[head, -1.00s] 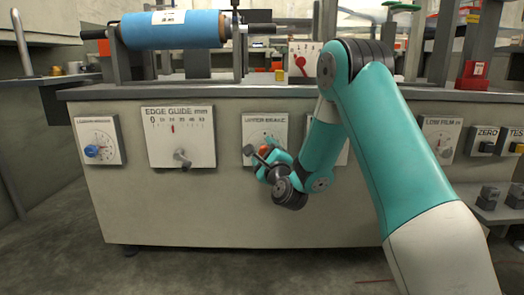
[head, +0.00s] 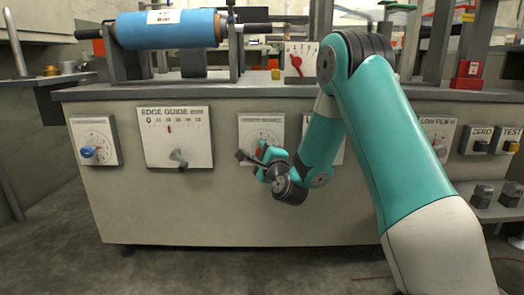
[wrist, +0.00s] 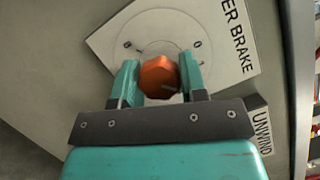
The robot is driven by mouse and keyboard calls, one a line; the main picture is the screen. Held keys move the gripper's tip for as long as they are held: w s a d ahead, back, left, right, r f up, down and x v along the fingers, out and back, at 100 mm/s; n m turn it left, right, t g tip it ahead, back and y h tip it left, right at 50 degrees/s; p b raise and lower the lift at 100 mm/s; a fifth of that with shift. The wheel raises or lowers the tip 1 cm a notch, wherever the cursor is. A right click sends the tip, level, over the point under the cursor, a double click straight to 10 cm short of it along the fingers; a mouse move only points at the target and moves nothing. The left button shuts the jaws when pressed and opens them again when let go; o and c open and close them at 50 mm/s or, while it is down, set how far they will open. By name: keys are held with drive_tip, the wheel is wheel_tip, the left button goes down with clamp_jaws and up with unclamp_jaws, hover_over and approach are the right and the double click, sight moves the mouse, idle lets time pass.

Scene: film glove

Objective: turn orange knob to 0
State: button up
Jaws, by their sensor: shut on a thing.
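The orange knob (wrist: 158,77) sits on a pale dial plate (wrist: 168,22) whose visible lettering ends in "ER BRAKE". My gripper (wrist: 160,80) has one teal finger on each side of the knob and is shut on it. In the wrist view the plate is tilted, and a "0" mark shows up and to the right of the knob. Another small mark stands up and to the left. The knob's pointer is not clear. In the head view the knob (head: 260,151) is partly hidden by my gripper, and the plate (head: 262,125) shows above it.
Left of it on the cabinet front are the edge guide plate (head: 188,122) with a grey knob and a plate with a blue knob (head: 88,152). A low film plate (head: 440,128) and the zero and test buttons are at right. A blue roller (head: 170,28) lies above.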

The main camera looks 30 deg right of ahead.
drive_tip(key=n+p, duration=0.2)
drive_tip(key=r+n+g+y+p, duration=0.1)
drive_tip(key=p, duration=0.1)
drive_tip(key=shift+n+p, duration=0.4)
drive_tip(key=n+g+p, duration=0.1)
drive_tip(key=n+p, duration=0.1)
drive_tip(key=p, duration=0.2)
drive_tip(key=shift+f+p, duration=0.15)
drive_tip(key=shift+p, duration=0.25)
drive_tip(key=n+p, duration=0.1)
drive_tip(key=p, duration=0.2)
drive_tip(key=shift+g, duration=0.3)
drive_tip(key=shift+p, duration=0.95)
drive_tip(key=p, duration=0.3)
drive_tip(key=shift+r+n, duration=0.2)
drive_tip(key=shift+n, duration=0.2)
drive_tip(key=p, duration=0.3)
drive_tip(key=shift+w+r+p, duration=0.1)
drive_tip(key=shift+w+p, duration=0.1)
drive_tip(key=shift+p, duration=0.15)
drive_tip(key=shift+n+g+p, duration=0.3)
drive_tip(key=shift+p, duration=1.75)
drive_tip(key=shift+f+n+p, duration=0.3)
drive_tip(key=shift+f+p, duration=0.1)
drive_tip(key=shift+p, duration=0.5)
